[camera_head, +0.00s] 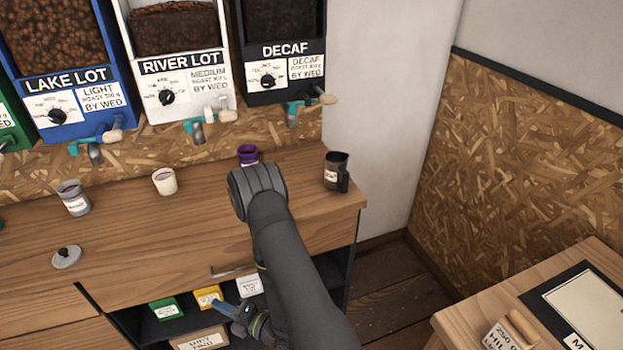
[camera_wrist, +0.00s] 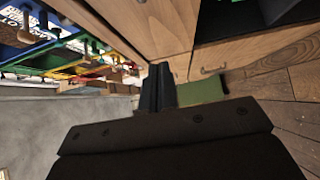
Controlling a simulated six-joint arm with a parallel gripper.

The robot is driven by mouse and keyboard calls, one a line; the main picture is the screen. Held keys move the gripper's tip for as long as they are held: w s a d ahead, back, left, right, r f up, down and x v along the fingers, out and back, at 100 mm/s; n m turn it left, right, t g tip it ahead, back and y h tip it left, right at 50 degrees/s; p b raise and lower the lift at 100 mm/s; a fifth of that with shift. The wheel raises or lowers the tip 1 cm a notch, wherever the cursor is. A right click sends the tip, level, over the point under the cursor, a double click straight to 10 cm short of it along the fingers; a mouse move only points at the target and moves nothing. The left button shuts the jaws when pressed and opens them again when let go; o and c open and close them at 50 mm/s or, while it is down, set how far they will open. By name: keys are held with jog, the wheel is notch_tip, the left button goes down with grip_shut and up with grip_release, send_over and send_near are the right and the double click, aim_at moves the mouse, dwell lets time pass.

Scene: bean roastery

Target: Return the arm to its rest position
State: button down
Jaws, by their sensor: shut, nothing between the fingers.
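My gripper (camera_wrist: 158,82) shows in the wrist view as two dark fingers held together, with nothing between them. It points out over the front of the wooden counter. In the head view my dark arm reaches up from the bottom and bends near the counter's front edge.
The counter (camera_head: 130,245) holds a grey cup (camera_head: 74,198), white cup (camera_head: 164,181), purple cup (camera_head: 248,154), dark pitcher (camera_head: 336,172) and a lid (camera_head: 67,257). Bean bins hang above. Boxes, one yellow (camera_head: 208,298), sit on the shelf below. Bare floor (camera_head: 388,282) separates a right-hand table (camera_head: 470,318).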

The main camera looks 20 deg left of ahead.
send_near(183, 275)
jog(key=s+a, duration=0.3)
jog(key=a, duration=0.1)
jog(key=shift+w+a, duration=0.85)
jog(key=shift+w, duration=0.05)
jog(key=shift+w+a, duration=0.45)
jog(key=c, duration=2.1)
grip_release()
